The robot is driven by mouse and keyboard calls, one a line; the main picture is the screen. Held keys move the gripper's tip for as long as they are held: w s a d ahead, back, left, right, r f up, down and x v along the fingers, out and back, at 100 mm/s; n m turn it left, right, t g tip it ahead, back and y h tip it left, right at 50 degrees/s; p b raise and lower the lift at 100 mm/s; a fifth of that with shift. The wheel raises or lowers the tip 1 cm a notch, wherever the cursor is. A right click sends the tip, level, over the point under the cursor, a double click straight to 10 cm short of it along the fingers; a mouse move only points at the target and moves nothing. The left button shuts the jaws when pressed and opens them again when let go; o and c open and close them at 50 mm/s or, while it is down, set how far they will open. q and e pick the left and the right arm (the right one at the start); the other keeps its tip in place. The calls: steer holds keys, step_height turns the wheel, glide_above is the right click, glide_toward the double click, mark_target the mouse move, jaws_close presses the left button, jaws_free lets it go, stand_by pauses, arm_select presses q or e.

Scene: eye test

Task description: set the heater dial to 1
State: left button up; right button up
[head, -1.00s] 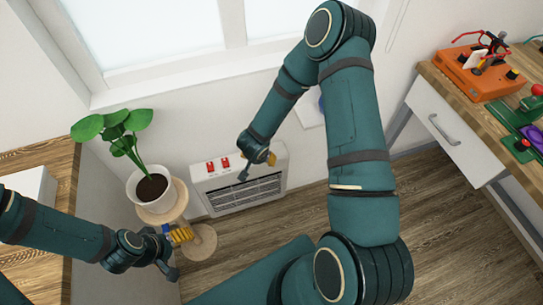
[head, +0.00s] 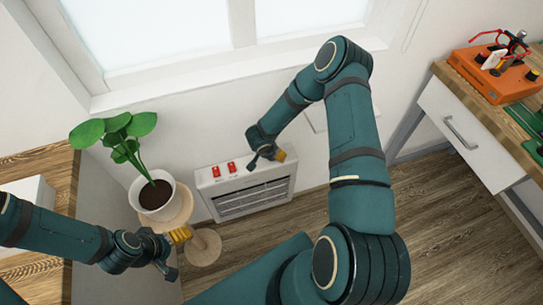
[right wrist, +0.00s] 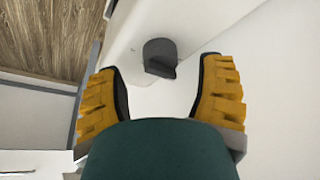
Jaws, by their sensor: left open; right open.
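The white heater (head: 254,204) stands low against the wall under the window, with a slatted grille and two red switches (head: 231,167) on its top. In the right wrist view the dark grey dial (right wrist: 160,57) sits on a white surface. I cannot read any marks or tell its setting. My right gripper (head: 268,160) is over the heater's top right part, open. In its wrist view the yellow-padded fingers (right wrist: 160,85) are spread either side of the dial, which lies just beyond the tips, apparently untouched. The dial is hidden in the head view. My left gripper (head: 176,252) is open and empty, low on the left.
A potted plant (head: 152,196) on a round wooden stand (head: 203,246) is left of the heater, close to my left gripper. A wooden desk with a drawer (head: 470,130) and an orange device (head: 497,78) is at the right. The floor between is clear.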

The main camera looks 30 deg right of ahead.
steer(key=shift+x, duration=1.2)
steer(key=shift+w, duration=0.1)
jaws_close()
